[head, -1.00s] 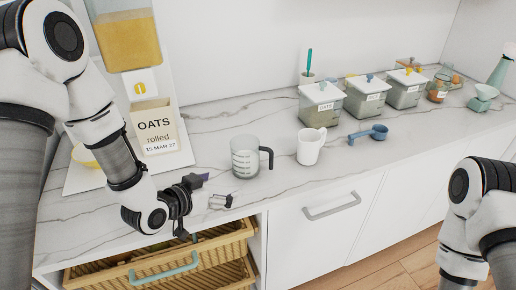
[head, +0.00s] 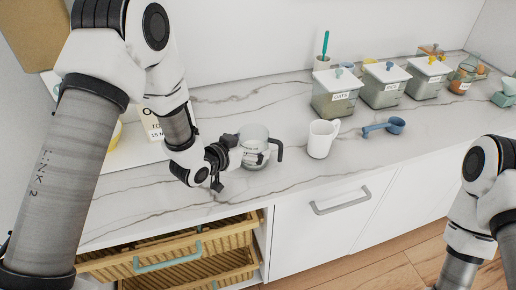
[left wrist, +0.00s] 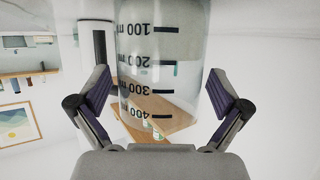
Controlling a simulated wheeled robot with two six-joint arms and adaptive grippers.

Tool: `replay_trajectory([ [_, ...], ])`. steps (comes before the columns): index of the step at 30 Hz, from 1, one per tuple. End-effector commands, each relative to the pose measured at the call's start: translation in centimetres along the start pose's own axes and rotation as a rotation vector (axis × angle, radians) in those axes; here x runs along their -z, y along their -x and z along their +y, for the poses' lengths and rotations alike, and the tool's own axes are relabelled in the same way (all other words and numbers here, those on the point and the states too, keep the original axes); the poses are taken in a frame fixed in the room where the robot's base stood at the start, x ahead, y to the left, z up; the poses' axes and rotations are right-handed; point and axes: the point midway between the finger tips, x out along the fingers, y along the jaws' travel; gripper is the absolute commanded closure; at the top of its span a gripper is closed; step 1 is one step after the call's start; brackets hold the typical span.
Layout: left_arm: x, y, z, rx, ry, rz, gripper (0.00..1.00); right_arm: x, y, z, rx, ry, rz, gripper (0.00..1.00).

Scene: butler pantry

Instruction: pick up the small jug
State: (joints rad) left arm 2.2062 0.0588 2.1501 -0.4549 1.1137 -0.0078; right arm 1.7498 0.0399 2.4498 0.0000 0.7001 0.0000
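A clear measuring jug (head: 254,137) with a dark handle stands upright on the marble counter. A white jug (head: 321,139) with a handle stands just right of it; I cannot tell by name alone which is the small jug. My left gripper (head: 243,152) is at the left side of the measuring jug. In the left wrist view the measuring jug (left wrist: 160,45), with its upside-down scale marks, fills the space between the open fingers of my left gripper (left wrist: 159,72). I cannot tell whether the fingers touch the glass. My right gripper is outside the head view.
A blue scoop (head: 386,127) lies right of the white jug. Several lidded canisters (head: 337,103) stand behind. A label card (head: 152,122) is behind my left arm. Below the counter are wicker drawers (head: 180,250), partly pulled out. The counter front right of the measuring jug is clear.

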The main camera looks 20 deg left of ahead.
Motion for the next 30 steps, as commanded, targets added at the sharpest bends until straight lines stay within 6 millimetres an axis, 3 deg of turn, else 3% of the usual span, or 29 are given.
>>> replay_trajectory([
  [1,0.0,0.0,0.0,0.0,0.0,0.0,0.18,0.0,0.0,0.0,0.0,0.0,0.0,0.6],
  [5,0.0,0.0,0.0,0.0,0.0,0.0,0.64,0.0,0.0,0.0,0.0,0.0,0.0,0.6],
  [6,0.0,0.0,0.0,0.0,0.0,-0.001,0.66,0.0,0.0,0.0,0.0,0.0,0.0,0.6],
  [17,0.2,0.1,0.0,0.0,0.0,-0.001,0.66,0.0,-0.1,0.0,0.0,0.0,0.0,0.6],
  [23,2.0,0.8,0.0,0.0,-0.001,0.003,0.66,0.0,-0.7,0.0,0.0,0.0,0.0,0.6],
  [26,3.5,1.5,0.0,0.0,-0.002,0.004,0.66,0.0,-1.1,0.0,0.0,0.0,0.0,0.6],
  [30,2.0,4.5,0.0,0.002,0.007,0.0,0.66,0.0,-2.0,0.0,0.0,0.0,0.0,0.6],
])
